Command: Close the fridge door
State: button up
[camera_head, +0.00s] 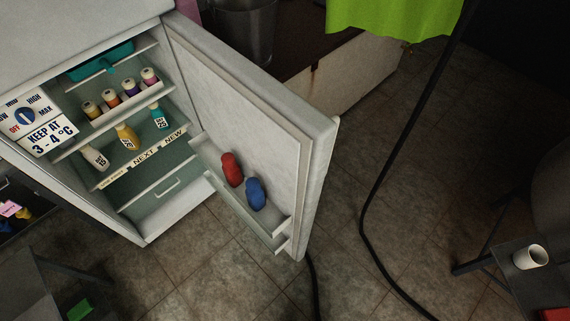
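The fridge (92,32) is white and stands at the left, seen from above. Its door (240,110) stands wide open, hinged at the upper right of the fridge opening and reaching out to the right and toward the front. A red item (231,170) and a blue item (255,194) sit in the door shelf. Inside are shelves with several small bottles, a teal tray (100,60) at the top and a drawer (158,190) at the bottom. My gripper is not in view.
A black hose (362,215) runs down to the tiled floor right of the door. A small table (535,285) with a white cup (530,257) stands at the lower right. A bin (245,30) stands behind the door. Floor in front is largely open.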

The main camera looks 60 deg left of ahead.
aim_at(276, 137)
jog(key=i+j+u, duration=0.1)
jog(key=i+u, duration=0.15)
jog(key=u, duration=0.25)
jog(key=i+u, duration=0.25)
jog(key=u, duration=0.25)
jog(key=i+l+u, duration=0.15)
jog(key=u, duration=0.3)
jog(key=i+l+u, duration=0.25)
jog(key=u, duration=0.25)
jog(key=i+u, duration=0.2)
jog(key=u, duration=0.25)
jog(key=i+l+u, duration=0.2)
jog(key=u, duration=0.3)
jog(key=i+l+u, duration=0.2)
jog(key=u, duration=0.25)
jog(key=i+l+u, duration=0.1)
jog(key=l+u, duration=0.15)
jog(key=u, duration=0.25)
jog(key=i+l+u, duration=0.1)
jog(key=l+u, duration=0.2)
jog(key=u, duration=0.15)
jog(key=j+u, duration=0.1)
jog(key=k+j+z, duration=0.15)
jog(key=j, duration=0.25)
jog(key=k+j+z, duration=0.1)
jog(key=j, duration=0.3)
jog(key=k, duration=0.1)
